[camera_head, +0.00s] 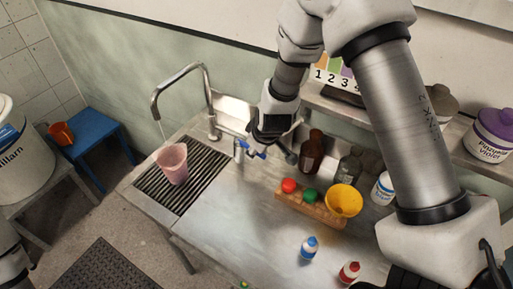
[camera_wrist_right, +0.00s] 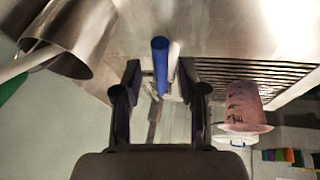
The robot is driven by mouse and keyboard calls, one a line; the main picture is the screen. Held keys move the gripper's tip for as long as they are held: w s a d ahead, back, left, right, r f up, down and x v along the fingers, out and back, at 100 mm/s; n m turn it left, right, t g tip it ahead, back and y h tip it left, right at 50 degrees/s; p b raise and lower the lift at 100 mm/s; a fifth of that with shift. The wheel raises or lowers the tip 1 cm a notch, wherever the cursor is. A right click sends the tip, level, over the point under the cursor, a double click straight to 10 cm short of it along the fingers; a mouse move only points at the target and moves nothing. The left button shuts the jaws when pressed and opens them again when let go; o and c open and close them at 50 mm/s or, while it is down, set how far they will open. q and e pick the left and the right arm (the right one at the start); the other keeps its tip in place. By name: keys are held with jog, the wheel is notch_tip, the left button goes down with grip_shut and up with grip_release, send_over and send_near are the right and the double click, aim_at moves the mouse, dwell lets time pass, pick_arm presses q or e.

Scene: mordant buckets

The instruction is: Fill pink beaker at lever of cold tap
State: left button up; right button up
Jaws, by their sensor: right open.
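The pink beaker (camera_head: 172,165) stands on the slatted drain grate (camera_head: 205,168), below the mouth of the curved metal tap spout (camera_head: 183,77). It also shows at the right of the wrist view (camera_wrist_right: 243,105). The blue tap lever (camera_wrist_right: 160,65) lies ahead of and between the fingers of my right gripper (camera_wrist_right: 160,92), which is open and holds nothing. In the head view my right gripper (camera_head: 257,148) is at the lever, partly hidden by its wrist. My left gripper is out of view.
A wooden rack (camera_head: 310,204) with red and green caps and a yellow funnel (camera_head: 343,201) stands right of the tap. Brown bottles (camera_head: 312,152) stand behind. Blue-capped (camera_head: 309,247) and red-capped (camera_head: 349,271) bottles stand near the front. The middle counter is clear.

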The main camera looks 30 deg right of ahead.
jog(key=v, duration=0.7)
jog(key=shift+r, duration=0.15)
dwell(7.2)
